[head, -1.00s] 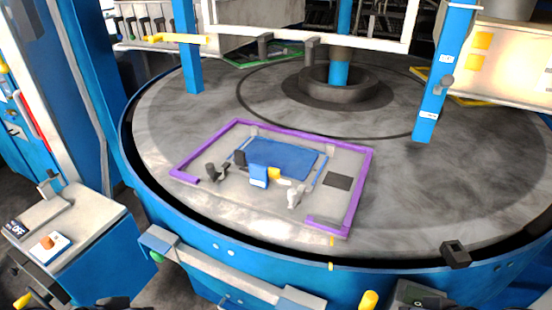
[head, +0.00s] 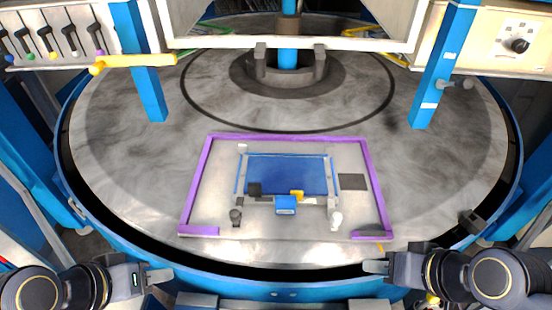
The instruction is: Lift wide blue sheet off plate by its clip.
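The wide blue sheet (head: 290,172) lies flat on the grey plate (head: 355,215) inside a purple frame, in the middle of the head view. A blue block (head: 286,207), perhaps the clip, sits at the sheet's near edge. A black block (head: 254,189) and a small yellow piece (head: 297,194) sit along that same edge. My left gripper (head: 158,276) is at the lower left, and my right gripper (head: 376,266) is at the lower right. Both are apart from the sheet, near the round table's front rim. Their finger gaps are not clear.
The purple frame (head: 288,137) borders the plate. A dark knob (head: 235,216) and a white knob (head: 336,220) stand at its front. A dark square (head: 353,181) lies right of the sheet. Blue posts (head: 141,65) rise left and right. The grey table (head: 130,175) around the plate is mostly clear.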

